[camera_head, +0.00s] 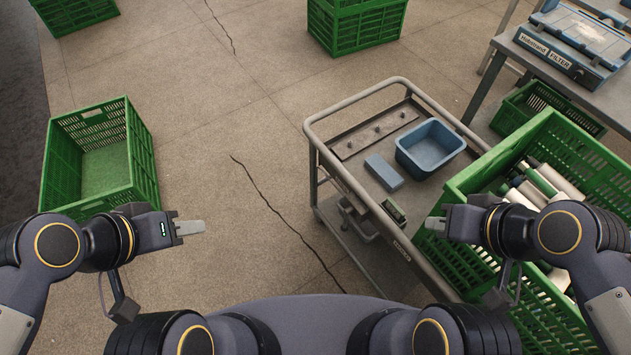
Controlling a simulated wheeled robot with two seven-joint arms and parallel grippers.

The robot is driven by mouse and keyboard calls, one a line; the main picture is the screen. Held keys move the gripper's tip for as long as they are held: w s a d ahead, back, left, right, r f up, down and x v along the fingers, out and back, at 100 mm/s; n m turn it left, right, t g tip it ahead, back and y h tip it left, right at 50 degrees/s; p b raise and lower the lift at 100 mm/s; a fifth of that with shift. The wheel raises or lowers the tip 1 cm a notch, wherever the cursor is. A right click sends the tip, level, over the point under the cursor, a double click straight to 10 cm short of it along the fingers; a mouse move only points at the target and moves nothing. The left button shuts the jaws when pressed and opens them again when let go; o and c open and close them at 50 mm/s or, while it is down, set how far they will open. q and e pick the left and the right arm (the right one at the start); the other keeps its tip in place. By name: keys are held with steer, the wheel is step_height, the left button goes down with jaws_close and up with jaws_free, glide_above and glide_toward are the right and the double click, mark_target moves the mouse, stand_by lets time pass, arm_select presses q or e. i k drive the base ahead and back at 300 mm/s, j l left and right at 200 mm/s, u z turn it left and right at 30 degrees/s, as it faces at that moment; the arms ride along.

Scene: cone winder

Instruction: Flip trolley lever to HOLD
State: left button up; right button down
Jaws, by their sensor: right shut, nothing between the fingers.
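The grey metal trolley (318,135) stands right of centre, with a raised tube rail around its top. A small dark fitting with a green face (394,210) sits on its near edge. A bent grey handle-like part (362,222) hangs at its left side below the rim. I cannot tell which of these is the lever or which way it is set. My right gripper (433,224) is shut and empty, over the trolley's near right part, just right of the green-faced fitting. My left gripper (192,228) is over bare floor, left of the trolley; its finger gap is not visible.
On the trolley are a blue bin (430,147), a blue-grey block (384,172) and a plate with pegs (375,130). A green crate (480,178) with several yarn cones adjoins its right side. An empty green crate (125,150) stands left. The floor between is clear.

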mark_target(344, 227)
steer(key=i+j+z, duration=0.1)
steer(key=i+j, duration=0.3)
steer(key=j, duration=0.25)
steer(key=i+j+z, duration=0.15)
steer(key=i+j, duration=0.05)
steer(key=j, duration=0.1)
